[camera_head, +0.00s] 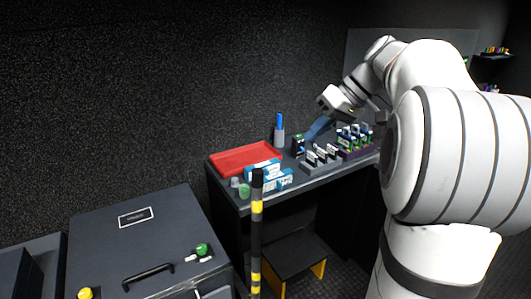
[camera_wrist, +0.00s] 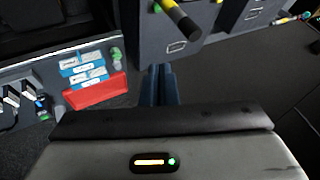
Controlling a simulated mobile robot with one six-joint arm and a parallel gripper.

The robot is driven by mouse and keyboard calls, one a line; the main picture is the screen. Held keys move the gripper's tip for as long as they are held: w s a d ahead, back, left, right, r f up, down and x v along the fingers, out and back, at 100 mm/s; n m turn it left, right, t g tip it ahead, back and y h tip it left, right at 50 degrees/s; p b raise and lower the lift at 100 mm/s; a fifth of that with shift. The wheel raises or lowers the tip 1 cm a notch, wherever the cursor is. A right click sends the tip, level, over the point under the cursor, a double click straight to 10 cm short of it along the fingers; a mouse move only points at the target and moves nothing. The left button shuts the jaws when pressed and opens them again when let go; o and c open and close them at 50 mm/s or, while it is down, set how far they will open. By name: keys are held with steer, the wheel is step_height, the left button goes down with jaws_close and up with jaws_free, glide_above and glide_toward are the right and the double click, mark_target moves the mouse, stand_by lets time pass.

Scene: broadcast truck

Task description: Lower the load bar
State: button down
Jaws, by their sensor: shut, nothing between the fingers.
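The load bar (camera_head: 257,230), black with yellow bands, stands upright in front of the desk's near corner in the head view. Its foot is near or past the lower picture edge. In the wrist view, the bar's black end and yellow band (camera_wrist: 180,18) show at the top, beyond and slightly right of the fingers. My gripper (camera_head: 314,132) has blue fingers and hangs over the desk in the head view, to the right of and apart from the bar. In the wrist view its fingers (camera_wrist: 160,70) are together with nothing between them.
The desk (camera_head: 295,189) carries a red tray (camera_head: 240,159), blue-and-white boxes (camera_head: 265,172), a cup with a blue item (camera_head: 279,135) and racks of small parts (camera_head: 321,157). A dark case (camera_head: 150,235) with a handle stands left. A step stool (camera_head: 295,252) is under the desk.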

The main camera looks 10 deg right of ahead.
steer(key=w+a+f+p, duration=0.1)
steer(key=a+f+p, duration=0.1)
steer(key=a+f, duration=0.5)
steer(key=shift+a+f, duration=0.25)
steer(key=shift+a, duration=0.95)
